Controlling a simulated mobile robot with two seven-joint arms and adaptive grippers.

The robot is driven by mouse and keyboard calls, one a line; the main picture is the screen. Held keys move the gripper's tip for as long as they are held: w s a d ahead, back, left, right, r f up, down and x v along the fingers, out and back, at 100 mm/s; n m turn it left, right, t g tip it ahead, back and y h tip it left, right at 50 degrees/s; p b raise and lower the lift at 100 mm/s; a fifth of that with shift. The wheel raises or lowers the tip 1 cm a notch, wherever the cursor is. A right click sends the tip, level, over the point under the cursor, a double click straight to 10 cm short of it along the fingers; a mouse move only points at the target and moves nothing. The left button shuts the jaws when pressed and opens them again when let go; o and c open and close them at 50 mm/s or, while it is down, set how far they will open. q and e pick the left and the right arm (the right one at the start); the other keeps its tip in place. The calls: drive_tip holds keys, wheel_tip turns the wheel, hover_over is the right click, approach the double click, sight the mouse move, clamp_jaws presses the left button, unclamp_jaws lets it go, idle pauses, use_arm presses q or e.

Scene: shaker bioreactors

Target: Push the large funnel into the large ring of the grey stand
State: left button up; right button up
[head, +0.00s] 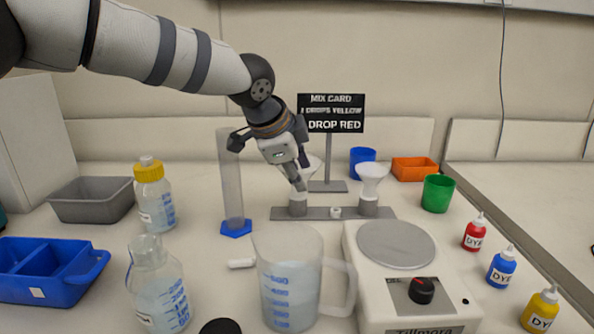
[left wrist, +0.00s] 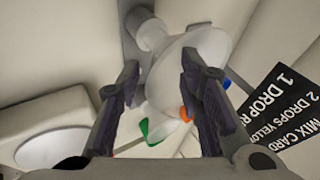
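The grey stand (head: 333,213) stands at the back middle of the table, with a ring near each end. A whitish funnel (head: 314,167) is upright at its left ring, partly hidden by my left gripper (head: 299,187). A second whitish funnel (head: 372,180) is upright at the right ring. I cannot tell surely which is larger, or how deep each sits. In the left wrist view, my left gripper (left wrist: 160,66) has its fingers well apart, with the near funnel (left wrist: 207,42) just beyond and partly behind the right finger. My right gripper is not in view.
A measuring cylinder (head: 231,180) stands left of the stand. A beaker (head: 290,285) and hotplate (head: 398,245) are in front. A sign (head: 331,113), blue cup (head: 362,156), orange bin (head: 414,168) and green cup (head: 438,193) are behind or to the right.

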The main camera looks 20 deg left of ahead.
use_arm(q)
drive_tip(key=shift+r, duration=0.1)
drive_tip(key=v, duration=1.2)
